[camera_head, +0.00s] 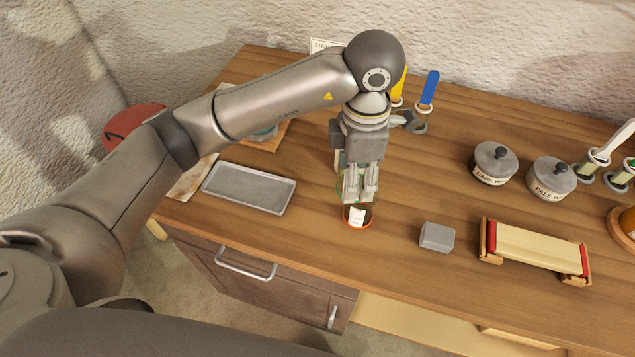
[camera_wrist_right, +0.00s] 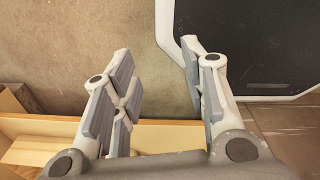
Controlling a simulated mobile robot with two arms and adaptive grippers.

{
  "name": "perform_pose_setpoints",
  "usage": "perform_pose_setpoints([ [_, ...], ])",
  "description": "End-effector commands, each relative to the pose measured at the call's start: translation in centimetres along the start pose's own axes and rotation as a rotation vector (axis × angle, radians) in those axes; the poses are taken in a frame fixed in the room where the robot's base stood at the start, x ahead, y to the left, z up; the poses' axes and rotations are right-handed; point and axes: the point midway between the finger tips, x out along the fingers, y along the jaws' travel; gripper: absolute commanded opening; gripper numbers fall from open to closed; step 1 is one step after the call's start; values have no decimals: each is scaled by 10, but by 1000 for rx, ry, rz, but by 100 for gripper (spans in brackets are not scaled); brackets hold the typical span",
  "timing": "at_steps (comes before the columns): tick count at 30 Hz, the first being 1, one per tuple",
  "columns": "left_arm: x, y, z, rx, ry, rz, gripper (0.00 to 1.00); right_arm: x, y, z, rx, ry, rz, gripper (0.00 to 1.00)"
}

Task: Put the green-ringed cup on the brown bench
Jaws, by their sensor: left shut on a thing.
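The brown bench (camera_head: 310,235) is the wide wooden worktop in the head view. My left gripper (camera_head: 358,195) points down over its front middle and is shut on the green-ringed cup (camera_head: 345,188). The fingers hide much of this cup; parts of its green ring show around them. I cannot tell whether its base touches the bench. An orange-ringed cup (camera_head: 357,217) with a white paper in it stands just in front of the fingertips. My right gripper (camera_wrist_right: 158,70) is open and empty in the right wrist view, above the floor.
A grey tray (camera_head: 250,188) lies left of the gripper. A grey block (camera_head: 437,237) and a cream lath on a red-ended stand (camera_head: 535,247) are to the right. Two lidded pots (camera_head: 494,164) stand behind them. Bare wood lies between the gripper and the pots.

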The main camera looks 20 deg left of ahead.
Motion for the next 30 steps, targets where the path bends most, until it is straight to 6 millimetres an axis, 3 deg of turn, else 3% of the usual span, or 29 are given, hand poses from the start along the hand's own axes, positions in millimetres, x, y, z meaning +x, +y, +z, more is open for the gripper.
perform_pose_setpoints([
  [4, 13, 18, -36, -6, 4, -3, 32, -16, 2, -18, 0, 25, 2, 40],
  [10, 50, 32, -60, -2, 3, -3, 32, -25, 3, -29, 0, 43, 3, 40],
  [20, 78, 42, -80, -2, 2, -2, 32, -34, 2, -20, 0, 27, 1, 40],
  [25, 99, 41, -77, 1, 0, -3, 32, -46, 2, -18, 0, 22, 1, 40],
  [30, 107, 42, -77, 2, -1, 2, 32, -46, 2, -18, 0, 22, 1, 40],
])
